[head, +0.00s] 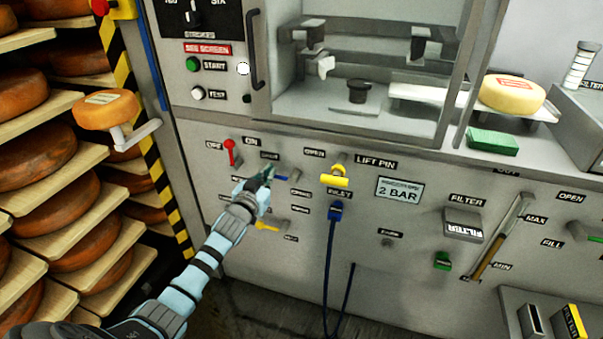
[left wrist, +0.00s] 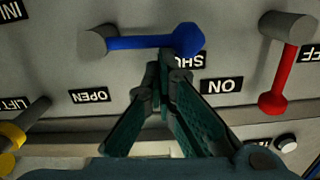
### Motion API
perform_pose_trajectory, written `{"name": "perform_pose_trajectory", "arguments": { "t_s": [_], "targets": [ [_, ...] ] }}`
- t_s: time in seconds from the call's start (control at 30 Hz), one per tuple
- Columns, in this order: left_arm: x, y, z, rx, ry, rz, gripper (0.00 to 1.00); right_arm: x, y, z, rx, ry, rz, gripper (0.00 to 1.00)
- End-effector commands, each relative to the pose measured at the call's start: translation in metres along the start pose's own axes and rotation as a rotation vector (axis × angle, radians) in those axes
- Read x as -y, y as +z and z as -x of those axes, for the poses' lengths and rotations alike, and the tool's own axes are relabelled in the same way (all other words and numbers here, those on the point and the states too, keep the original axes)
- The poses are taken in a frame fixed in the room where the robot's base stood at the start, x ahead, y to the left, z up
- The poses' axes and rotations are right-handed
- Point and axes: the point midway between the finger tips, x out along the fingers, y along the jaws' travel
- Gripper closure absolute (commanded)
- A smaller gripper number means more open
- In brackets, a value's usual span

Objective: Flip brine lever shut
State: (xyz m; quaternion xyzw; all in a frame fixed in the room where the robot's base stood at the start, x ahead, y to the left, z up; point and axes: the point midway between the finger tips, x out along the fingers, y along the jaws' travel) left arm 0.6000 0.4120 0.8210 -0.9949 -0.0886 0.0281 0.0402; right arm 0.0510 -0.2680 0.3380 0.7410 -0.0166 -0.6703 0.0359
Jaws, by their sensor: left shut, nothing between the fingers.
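The blue lever (left wrist: 145,43) lies nearly level in the left wrist view, on a grey pivot. Its round blue end (left wrist: 188,40) partly covers a label reading "SHU…". In the head view only a short blue piece of the lever (head: 282,178) shows beside my gripper; the rest is hidden. My left gripper (head: 267,174) is shut and empty at the panel, and its fingertips (left wrist: 168,76) are close by the lever's blue end. I cannot tell whether they touch it. My right gripper is not in view.
A red lever (head: 229,151) is left of my gripper. A yellow lever (head: 267,227) is below, and a yellow handle (head: 335,178) and blue hose plug (head: 336,208) are to the right. Shelves of cheese wheels (head: 62,240) stand at left.

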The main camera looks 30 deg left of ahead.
Motion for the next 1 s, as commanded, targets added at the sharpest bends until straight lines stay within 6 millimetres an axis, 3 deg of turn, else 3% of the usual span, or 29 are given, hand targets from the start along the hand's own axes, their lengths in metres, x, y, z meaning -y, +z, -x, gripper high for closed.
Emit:
{"name": "perform_pose_trajectory", "arguments": {
  "t_s": [0.27,0.47,0.6,0.8,1.0],
  "targets": [
    [0.0,-0.009,0.001,0.0,0.001,-0.001,1.0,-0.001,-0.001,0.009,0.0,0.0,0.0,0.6],
    [-0.006,-0.049,0.005,-0.001,0.011,0.001,1.0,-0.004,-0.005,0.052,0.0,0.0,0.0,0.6],
    [-0.007,-0.038,0.037,0.0,0.015,-0.007,1.0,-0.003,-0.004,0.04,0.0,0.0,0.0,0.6],
    [-0.008,-0.038,0.08,0.0,0.017,-0.004,1.0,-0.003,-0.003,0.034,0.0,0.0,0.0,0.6],
    [-0.008,-0.039,0.102,-0.001,0.015,-0.003,1.0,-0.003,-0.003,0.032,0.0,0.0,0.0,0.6]
  ]
}}
